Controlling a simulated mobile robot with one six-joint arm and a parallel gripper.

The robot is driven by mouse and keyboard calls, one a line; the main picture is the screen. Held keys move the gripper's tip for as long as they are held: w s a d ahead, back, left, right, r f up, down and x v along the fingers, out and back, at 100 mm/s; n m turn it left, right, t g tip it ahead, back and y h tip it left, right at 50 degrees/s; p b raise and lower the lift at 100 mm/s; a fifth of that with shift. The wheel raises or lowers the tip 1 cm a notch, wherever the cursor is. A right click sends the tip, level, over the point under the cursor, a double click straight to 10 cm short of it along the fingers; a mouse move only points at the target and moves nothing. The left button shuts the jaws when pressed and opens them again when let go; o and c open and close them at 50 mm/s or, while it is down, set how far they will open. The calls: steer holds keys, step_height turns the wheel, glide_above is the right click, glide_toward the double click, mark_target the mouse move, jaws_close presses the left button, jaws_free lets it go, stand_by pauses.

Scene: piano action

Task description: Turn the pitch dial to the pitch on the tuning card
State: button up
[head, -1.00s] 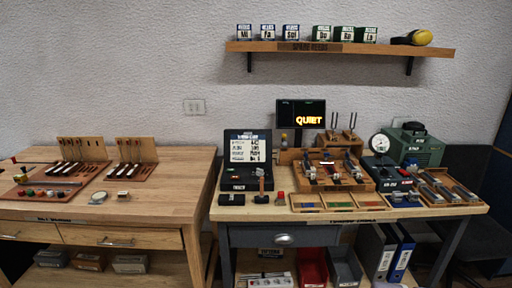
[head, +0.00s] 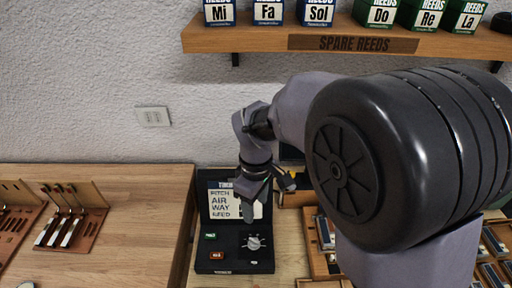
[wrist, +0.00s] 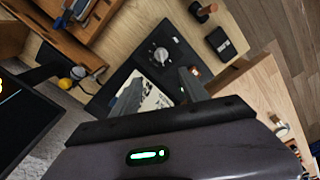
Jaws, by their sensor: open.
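The pitch dial (head: 254,242) is a silver knob with white marks around it, on the base of an open black case. It also shows in the wrist view (wrist: 161,56). My gripper (head: 266,195) is open and empty, in front of the card and above the dial. In the wrist view its two fingers (wrist: 160,88) are spread, with the dial beyond them and apart from them.
A green piece (head: 210,236) and a red piece (head: 216,255) sit left of the dial. A reed shelf (head: 270,40) hangs above. My arm covers much of the right side.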

mark_target(255, 241)
steer(key=f+b, duration=0.6)
steer(key=f, duration=1.1)
steer(key=shift+s+f, duration=0.2)
jaws_close()
